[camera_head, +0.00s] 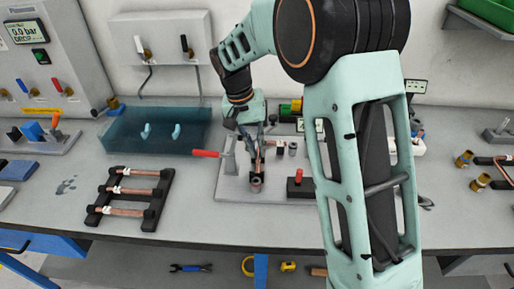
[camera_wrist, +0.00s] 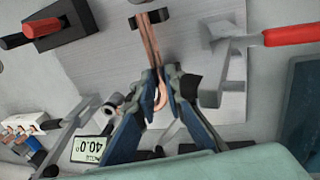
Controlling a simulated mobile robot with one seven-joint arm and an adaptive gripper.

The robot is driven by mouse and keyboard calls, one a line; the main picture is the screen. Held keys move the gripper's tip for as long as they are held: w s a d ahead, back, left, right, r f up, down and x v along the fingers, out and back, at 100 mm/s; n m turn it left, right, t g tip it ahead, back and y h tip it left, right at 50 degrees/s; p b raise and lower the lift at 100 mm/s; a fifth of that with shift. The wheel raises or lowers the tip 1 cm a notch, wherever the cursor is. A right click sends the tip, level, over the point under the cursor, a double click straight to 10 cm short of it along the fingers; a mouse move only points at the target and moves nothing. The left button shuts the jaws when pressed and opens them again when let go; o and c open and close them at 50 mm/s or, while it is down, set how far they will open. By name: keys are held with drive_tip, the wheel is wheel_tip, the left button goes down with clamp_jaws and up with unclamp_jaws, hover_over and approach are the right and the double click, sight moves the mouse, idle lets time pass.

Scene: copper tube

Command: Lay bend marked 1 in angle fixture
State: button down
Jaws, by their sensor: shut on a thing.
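My gripper (camera_head: 257,137) is over the grey plate (camera_head: 232,188) at the middle of the bench. In the wrist view its two fingers (camera_wrist: 161,90) are shut on a copper bend (camera_wrist: 151,42). The bend's rounded end shows between the fingers, and its two legs run away from them to a dark block (camera_wrist: 150,18). In the head view the copper (camera_head: 258,164) is partly hidden by the gripper. I cannot read a number on it. I cannot tell for sure which part is the angle fixture. A display reading 40.0 (camera_wrist: 88,149) stands beside the plate.
A red-handled clamp (camera_head: 206,154) is left of the gripper, and a red-topped black block (camera_head: 299,186) is right. A black rack (camera_head: 98,213) holds three copper tubes. A blue-green tank (camera_head: 165,137) stands behind. Brass fittings (camera_head: 480,182) lie at far right.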

drive_tip(key=shift+s+a+f, duration=0.1)
drive_tip(key=shift+s+f, duration=0.2)
drive_tip(key=shift+f, duration=0.3)
drive_tip(key=c, duration=1.9)
unclamp_jaws()
drive_tip(key=shift+w+a+f, duration=0.1)
drive_tip(key=v, duration=1.2)
drive_tip(key=shift+w, duration=0.2)
drive_tip(key=shift+r, duration=0.3)
